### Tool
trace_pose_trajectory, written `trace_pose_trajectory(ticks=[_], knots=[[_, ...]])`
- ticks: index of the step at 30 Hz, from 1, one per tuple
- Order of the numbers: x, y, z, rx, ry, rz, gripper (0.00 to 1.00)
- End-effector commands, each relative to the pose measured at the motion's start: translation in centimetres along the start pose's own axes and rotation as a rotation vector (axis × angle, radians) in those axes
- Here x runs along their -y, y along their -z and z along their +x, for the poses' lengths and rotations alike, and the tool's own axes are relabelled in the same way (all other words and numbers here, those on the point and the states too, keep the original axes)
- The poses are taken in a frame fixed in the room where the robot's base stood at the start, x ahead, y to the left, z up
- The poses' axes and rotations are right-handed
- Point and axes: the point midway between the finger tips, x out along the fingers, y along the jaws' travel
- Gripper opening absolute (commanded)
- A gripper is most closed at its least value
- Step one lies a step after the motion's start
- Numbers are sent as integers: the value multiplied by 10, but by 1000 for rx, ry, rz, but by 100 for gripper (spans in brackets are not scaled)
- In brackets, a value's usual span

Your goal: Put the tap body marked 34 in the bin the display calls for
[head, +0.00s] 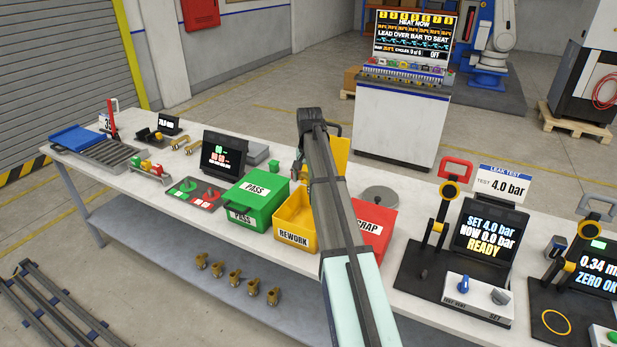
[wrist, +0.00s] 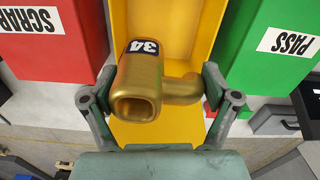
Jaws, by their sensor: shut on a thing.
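A brass tap body (wrist: 145,85) with a dark label reading 34 is between the fingers of my gripper (wrist: 160,85), which is shut on it. In the wrist view it is over the yellow bin (wrist: 165,25), apparently above its opening. In the head view my arm hides most of the gripper above the yellow REWORK bin (head: 291,234). The green PASS bin (head: 250,205) stands left of it and the red SCRAP bin (head: 377,232) right. A dark display (head: 223,153) behind the bins shows green and red text too small to read.
A pressure tester (head: 487,240) on the right reads SET 4.0 bar, NOW 0.0 bar, READY. Several brass tap bodies (head: 235,278) are on the lower shelf. A grey round lid (head: 380,197) lies behind the SCRAP bin. A blue tray (head: 78,137) is far left.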

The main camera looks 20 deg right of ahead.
Motion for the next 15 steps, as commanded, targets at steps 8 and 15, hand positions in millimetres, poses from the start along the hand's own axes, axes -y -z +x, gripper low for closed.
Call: trace_pose_trajectory(ticks=[8, 15], knots=[[0, 2, 11, -1, 0, -1, 20], [0, 2, 33, 0, 0, -1, 20]])
